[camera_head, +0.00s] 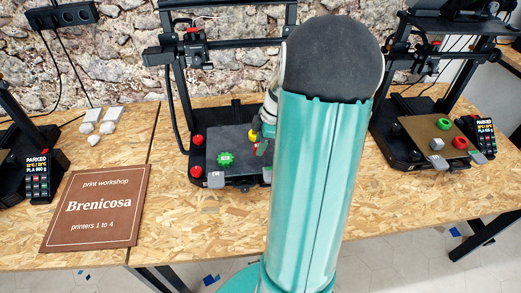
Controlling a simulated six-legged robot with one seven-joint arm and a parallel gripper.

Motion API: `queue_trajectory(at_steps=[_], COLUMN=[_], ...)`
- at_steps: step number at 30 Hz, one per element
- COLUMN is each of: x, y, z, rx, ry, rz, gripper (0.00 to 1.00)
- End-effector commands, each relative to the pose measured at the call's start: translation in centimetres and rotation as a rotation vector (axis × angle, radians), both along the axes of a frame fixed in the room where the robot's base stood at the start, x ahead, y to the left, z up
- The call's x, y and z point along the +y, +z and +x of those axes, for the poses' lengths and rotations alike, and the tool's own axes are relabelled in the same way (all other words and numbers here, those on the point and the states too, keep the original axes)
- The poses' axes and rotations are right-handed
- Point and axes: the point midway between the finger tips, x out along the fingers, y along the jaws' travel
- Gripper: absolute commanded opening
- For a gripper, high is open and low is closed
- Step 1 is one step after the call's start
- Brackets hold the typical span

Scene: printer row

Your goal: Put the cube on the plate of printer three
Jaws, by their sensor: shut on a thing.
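My gripper (263,132) is low over the plate (232,136) of the middle printer, mostly hidden behind my teal arm. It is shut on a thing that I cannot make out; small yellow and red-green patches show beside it. A small pale grey cube (437,144) sits on the brown plate (421,127) of the right printer, between a green ring (444,124) and a red ring (460,143), well apart from my gripper. No printer number is readable, so I cannot tell which is printer three.
A green gear-like piece (225,159) lies on the middle plate, left of my gripper. Red knobs (197,140) line that printer's left side. A brown sign (97,208) and white pieces (98,122) lie on the table to the left. Bare table (400,205) shows at the front right.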

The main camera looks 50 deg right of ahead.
Motion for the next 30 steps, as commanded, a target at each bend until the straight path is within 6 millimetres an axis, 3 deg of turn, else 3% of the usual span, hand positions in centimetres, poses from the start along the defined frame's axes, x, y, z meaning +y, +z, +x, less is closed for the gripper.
queue_trajectory(at_steps=[5,16,17,20,30], x=[0.1,0.0,0.0,0.0,0.0], y=[-2.8,-3.2,-3.3,-3.2,-3.0], z=[0.0,0.0,0.0,0.0,0.0], rx=[0.002,0.001,0.0,0.0,0.0], ry=[0.002,0.002,0.002,0.002,0.002], rz=[0.003,0.001,0.0,0.0,0.0], gripper=[0.07,0.07,0.3,0.5,0.5])
